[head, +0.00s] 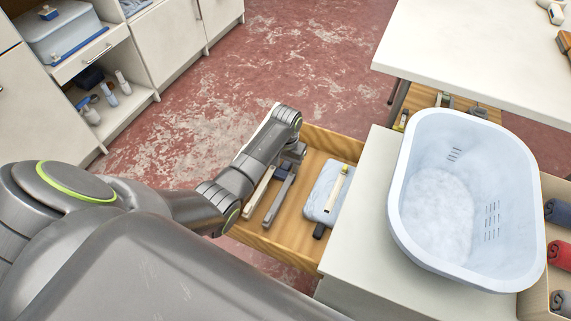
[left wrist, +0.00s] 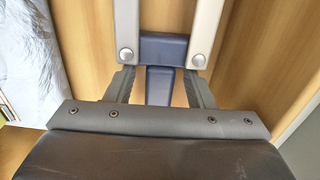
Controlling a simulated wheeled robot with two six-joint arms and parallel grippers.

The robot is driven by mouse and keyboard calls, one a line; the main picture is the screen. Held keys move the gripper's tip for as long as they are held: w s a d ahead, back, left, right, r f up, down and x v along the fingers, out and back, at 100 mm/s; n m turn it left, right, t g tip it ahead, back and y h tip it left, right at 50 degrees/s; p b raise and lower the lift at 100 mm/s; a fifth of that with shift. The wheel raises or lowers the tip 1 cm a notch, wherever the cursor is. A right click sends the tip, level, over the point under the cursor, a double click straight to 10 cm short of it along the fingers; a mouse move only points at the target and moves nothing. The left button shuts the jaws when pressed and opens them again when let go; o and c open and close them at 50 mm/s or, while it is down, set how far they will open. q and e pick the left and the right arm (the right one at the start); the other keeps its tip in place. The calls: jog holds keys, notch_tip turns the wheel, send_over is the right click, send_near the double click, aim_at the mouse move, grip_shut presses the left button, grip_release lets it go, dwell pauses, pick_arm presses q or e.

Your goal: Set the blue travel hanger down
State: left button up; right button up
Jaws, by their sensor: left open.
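The blue travel hanger (head: 285,170) lies in an open wooden drawer (head: 325,141), with a dark blue hub and two folded arms, one grey and one beige. In the left wrist view its blue hub (left wrist: 163,48) and blue stem show close up, with the arms running toward the top edge. My left gripper (head: 291,159) is down in the drawer at the hub end. Its jaws (left wrist: 159,84) are open, one finger on each side of the blue stem, with gaps visible. My right gripper is not in view.
In the drawer, a pale blue board-like item (head: 320,194) with a cream strip on it lies right of the hanger. A pale laundry basket (head: 401,215) stands on the white counter (head: 352,243). A white table (head: 470,50) is behind, and shelves (head: 128,105) are at left.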

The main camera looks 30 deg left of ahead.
aim_at(286, 165)
pick_arm(q)
jog(key=shift+r, duration=0.35)
notch_tip(286, 165, up, 12)
jog(key=p, duration=0.4)
jog(key=shift+w+f+p, duration=0.15)
jog(key=shift+f+p, duration=0.05)
jog(key=shift+p, duration=0.15)
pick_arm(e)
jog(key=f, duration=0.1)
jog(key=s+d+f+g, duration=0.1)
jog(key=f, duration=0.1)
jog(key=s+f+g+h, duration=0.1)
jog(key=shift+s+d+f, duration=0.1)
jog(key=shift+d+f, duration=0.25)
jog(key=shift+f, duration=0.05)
